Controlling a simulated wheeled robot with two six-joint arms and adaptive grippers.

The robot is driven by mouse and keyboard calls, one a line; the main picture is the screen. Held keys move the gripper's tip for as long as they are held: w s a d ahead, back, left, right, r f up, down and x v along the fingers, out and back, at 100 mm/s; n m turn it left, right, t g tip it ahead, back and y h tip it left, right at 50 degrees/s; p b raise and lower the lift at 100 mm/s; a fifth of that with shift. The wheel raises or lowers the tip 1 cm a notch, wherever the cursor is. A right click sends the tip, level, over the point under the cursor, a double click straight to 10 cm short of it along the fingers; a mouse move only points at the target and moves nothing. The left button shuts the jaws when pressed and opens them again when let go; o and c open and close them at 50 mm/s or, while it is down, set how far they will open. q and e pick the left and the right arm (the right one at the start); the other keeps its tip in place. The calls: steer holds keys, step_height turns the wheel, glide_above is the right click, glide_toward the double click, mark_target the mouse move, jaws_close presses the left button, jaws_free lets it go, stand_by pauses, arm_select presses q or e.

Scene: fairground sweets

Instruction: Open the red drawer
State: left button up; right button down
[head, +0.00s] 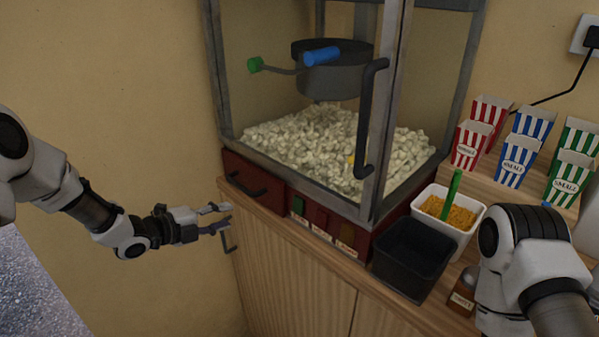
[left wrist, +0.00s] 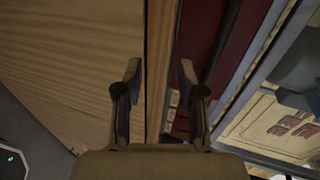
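The red drawer (head: 235,168) is at the left of the popcorn machine's dark red base in the head view. It has a black bar handle (head: 247,187) and looks closed. In the left wrist view, a dark red panel (left wrist: 199,38) with a dark bar along it lies right of the fingers. My left gripper (head: 228,216) is open and empty. In the head view its fingertips appear below and left of the drawer handle, apart from it. The left wrist view shows its two spread fingers (left wrist: 160,75). My right gripper is out of view.
The wooden cabinet (head: 290,275) has a dark handle (head: 228,241) near my left fingertips. The machine's glass door has a black handle (head: 370,120). A black bin (head: 411,258) and a white kernel tub (head: 447,218) stand at right. Striped boxes (head: 515,160) stand behind.

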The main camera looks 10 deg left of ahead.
mark_target(235, 185)
arm_select(q)
step_height(235, 185, up, 7)
steer(key=w+a+t, duration=0.1)
steer(key=x, duration=0.3)
steer(key=p+x, duration=0.1)
steer(key=x, duration=0.2)
steer(key=shift+w+a+f, duration=0.15)
steer(key=shift+w+f, duration=0.15)
steer(key=shift+w, duration=0.05)
steer(key=shift+w+d, duration=0.3)
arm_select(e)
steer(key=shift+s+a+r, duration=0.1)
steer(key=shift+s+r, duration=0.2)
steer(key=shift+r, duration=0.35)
arm_select(q)
steer(key=shift+f, duration=0.1)
jaws_close()
